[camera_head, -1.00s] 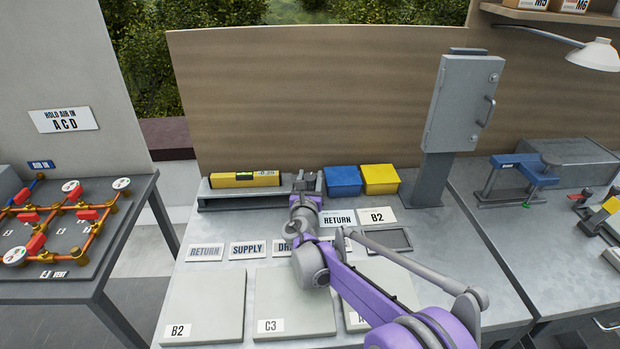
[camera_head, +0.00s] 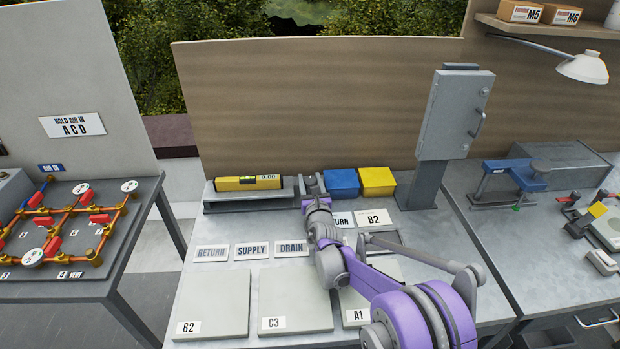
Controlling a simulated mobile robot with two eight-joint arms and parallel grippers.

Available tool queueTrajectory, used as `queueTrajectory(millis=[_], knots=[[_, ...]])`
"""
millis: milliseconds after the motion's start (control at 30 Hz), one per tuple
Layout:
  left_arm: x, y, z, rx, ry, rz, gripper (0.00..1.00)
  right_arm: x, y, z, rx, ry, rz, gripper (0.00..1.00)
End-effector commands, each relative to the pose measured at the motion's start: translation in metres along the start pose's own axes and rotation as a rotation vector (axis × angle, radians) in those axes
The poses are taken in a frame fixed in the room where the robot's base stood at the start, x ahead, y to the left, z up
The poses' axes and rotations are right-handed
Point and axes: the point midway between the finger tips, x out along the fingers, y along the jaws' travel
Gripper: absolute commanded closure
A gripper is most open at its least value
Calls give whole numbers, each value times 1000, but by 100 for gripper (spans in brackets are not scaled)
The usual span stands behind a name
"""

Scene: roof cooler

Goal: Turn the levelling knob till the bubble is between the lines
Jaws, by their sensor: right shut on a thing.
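The yellow spirit level (camera_head: 228,184) lies along a grey levelling base (camera_head: 222,204) at the back left of the bench. Its green vial shows in the middle, but the bubble against the lines is too small to judge. The readout at its right end appears to read 0.00. My right gripper (camera_head: 311,182) is at the right end of the base, shut on the levelling knob, which its fingers mostly hide. My left gripper is out of view.
A blue box (camera_head: 342,183) and a yellow box (camera_head: 377,181) stand close to the right of my gripper. Label plates and grey pads (camera_head: 215,300) lie in front. A grey cabinet (camera_head: 458,115) rises on a post further right.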

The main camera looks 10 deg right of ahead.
Motion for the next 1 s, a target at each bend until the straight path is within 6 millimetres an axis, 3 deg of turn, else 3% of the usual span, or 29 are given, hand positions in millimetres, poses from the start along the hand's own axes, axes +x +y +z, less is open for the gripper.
queueTrajectory(millis=[167,200,367,733,1000], knots=[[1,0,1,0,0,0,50,-1,1,-3,1,5,3,100],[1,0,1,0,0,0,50,-1,1,-3,1,6,3,47],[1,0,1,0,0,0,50,-1,1,-3,0,5,2,19],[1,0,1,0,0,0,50,-5,0,-2,0,4,1,19],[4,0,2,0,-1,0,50,-52,1,-2,1,4,2,19]])
